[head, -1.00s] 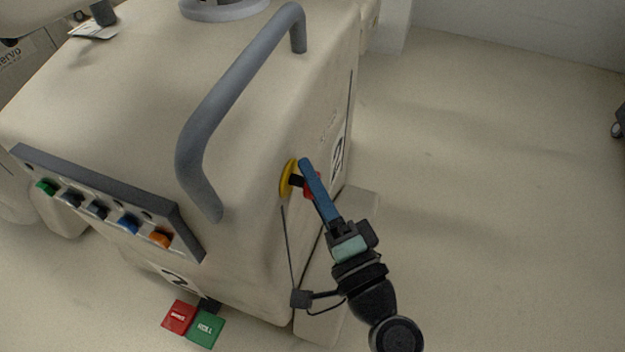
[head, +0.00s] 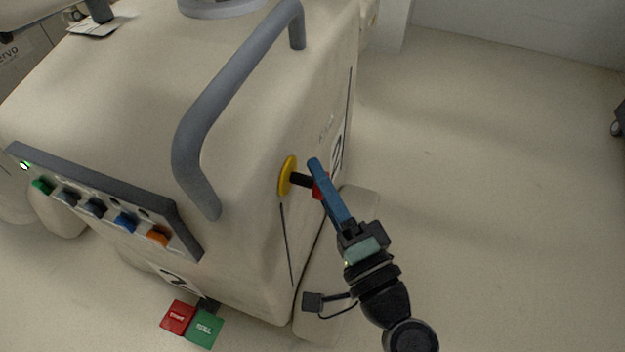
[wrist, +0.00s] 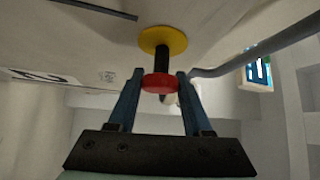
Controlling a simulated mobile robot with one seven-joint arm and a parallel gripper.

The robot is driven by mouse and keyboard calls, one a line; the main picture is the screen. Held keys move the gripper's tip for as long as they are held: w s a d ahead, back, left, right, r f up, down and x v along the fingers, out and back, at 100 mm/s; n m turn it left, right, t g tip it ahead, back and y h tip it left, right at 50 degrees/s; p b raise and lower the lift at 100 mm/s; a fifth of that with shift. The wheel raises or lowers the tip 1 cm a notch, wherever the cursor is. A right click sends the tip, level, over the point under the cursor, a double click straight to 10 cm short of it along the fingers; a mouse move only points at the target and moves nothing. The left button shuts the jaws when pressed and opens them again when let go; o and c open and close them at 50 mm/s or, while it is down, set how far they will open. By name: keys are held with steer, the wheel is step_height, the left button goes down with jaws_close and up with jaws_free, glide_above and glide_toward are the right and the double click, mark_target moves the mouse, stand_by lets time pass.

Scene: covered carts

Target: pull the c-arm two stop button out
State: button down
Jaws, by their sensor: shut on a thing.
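The stop button has a red head (wrist: 159,84) on a black stem (wrist: 162,58), with a yellow disc (wrist: 163,38) behind it on the cart's side. In the head view, the yellow disc (head: 287,176) and part of the red head (head: 320,187) show, with a length of black stem between them. My gripper (head: 318,172) has its blue fingers shut on the red head, one finger on each side in the wrist view (wrist: 158,80). The head stands clear of the disc. The cart (head: 255,250) is the beige C-arm unit marked 2.
A grey handle (head: 235,95) arches over the cart top, left of my gripper. A panel (head: 110,200) with coloured buttons has a lit green lamp (head: 24,166). Red (head: 178,317) and green (head: 205,329) pedals sit low in front. Floor to the right is clear.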

steer(key=shift+c, duration=1.5)
jaws_free()
steer(key=shift+d, duration=0.2)
steer(key=shift+s, duration=0.1)
steer(key=p+v, duration=0.1)
steer(key=v, duration=1.2)
